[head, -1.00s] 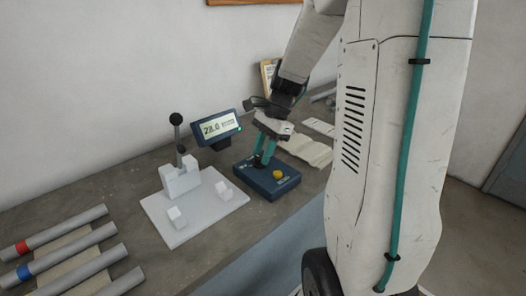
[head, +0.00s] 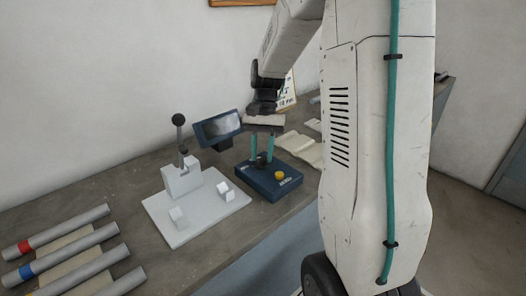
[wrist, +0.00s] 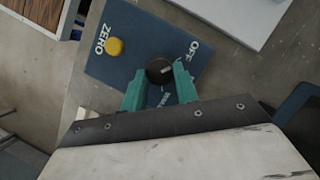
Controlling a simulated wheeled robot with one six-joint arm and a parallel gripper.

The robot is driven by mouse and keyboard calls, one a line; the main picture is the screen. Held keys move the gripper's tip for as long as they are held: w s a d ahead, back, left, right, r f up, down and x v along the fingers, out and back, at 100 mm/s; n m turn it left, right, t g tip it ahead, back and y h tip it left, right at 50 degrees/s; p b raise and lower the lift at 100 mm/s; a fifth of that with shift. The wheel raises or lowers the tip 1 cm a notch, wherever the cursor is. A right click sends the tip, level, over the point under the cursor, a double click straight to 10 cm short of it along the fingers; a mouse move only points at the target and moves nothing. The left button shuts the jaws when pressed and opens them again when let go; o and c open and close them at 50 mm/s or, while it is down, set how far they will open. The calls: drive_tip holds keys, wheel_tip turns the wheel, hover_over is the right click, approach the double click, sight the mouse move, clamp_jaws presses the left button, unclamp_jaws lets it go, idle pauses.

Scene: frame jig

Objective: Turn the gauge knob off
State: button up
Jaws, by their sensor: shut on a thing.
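The gauge box (head: 286,184) is a blue block on the bench, with a black knob (head: 261,158) and a yellow button (head: 279,175). In the wrist view the knob (wrist: 159,70) sits between the green fingertips of my gripper (wrist: 160,82); a light mark on it points toward the "OFF" lettering. The yellow button (wrist: 115,46) is beside "ZERO". My gripper (head: 262,155) is shut on the knob from above. The gauge display (head: 218,128) behind the box is grey and shows no digits.
A white jig plate (head: 205,222) with blocks and an upright lever stands left of the box. Grey tubes (head: 70,250) with red and blue bands lie at the front left. Cloth (head: 302,146) lies behind the box.

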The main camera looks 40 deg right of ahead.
drive_tip(key=shift+n, duration=0.5)
drive_tip(key=o, duration=1)
drive_tip(key=shift+c, duration=0.2)
drive_tip(key=v, duration=0.7)
drive_tip(key=shift+w+r, duration=0.25)
drive_tip(key=shift+r, duration=0.1)
drive_tip(key=shift+n, duration=0.3)
